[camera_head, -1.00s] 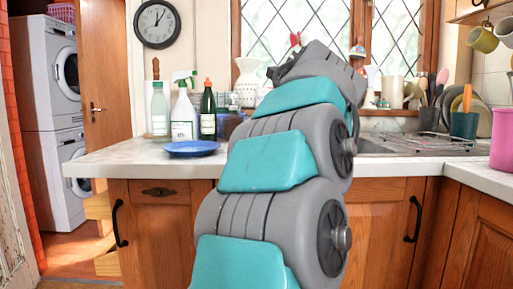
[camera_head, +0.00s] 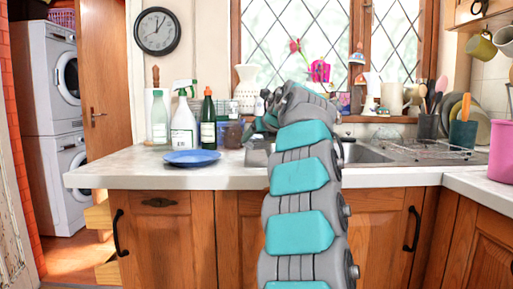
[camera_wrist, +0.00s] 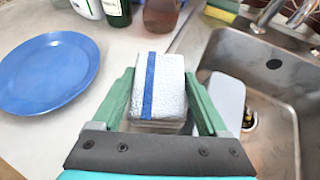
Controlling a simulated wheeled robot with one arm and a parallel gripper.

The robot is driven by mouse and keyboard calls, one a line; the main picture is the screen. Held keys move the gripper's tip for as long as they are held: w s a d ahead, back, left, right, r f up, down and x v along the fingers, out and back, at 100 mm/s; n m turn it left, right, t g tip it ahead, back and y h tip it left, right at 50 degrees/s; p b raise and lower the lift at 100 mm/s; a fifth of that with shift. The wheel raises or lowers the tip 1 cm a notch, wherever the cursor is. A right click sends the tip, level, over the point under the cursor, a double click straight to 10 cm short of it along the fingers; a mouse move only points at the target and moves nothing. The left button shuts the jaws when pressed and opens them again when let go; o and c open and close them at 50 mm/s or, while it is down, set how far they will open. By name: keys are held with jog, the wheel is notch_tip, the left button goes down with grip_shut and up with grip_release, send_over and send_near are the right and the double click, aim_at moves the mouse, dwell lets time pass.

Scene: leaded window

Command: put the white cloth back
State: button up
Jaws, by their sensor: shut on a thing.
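A folded white cloth (camera_wrist: 172,92) with a blue stripe is between the green fingers of my gripper (camera_wrist: 160,84) in the wrist view. The gripper is shut on it. The cloth is over the pale worktop, between the blue plate (camera_wrist: 45,72) and the sink (camera_wrist: 275,75); I cannot tell its height above the surface. In the head view my arm reaches to the counter near the left edge of the sink (camera_head: 365,152). The cloth cannot be made out there, and my arm hides part of that area.
The blue plate also shows in the head view (camera_head: 192,158). Behind it stand a spray bottle (camera_head: 183,125), a green bottle (camera_head: 208,122) and a dark soap bottle (camera_head: 233,130). The worktop's left front is clear.

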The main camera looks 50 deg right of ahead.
aim_at(256, 148)
jog(key=shift+f+b, duration=0.75)
jog(key=shift+f, duration=1)
jog(key=shift+f, duration=0.1)
jog(key=shift+f, duration=0.15)
jog(key=o, duration=1.2)
jog(key=shift+o, duration=0.2)
jog(key=shift+r, duration=0.3)
jog(key=v, duration=1.1)
jog(key=shift+s+a+r, duration=0.15)
jog(key=shift+s+r, duration=0.05)
jog(key=shift+s, duration=0.15)
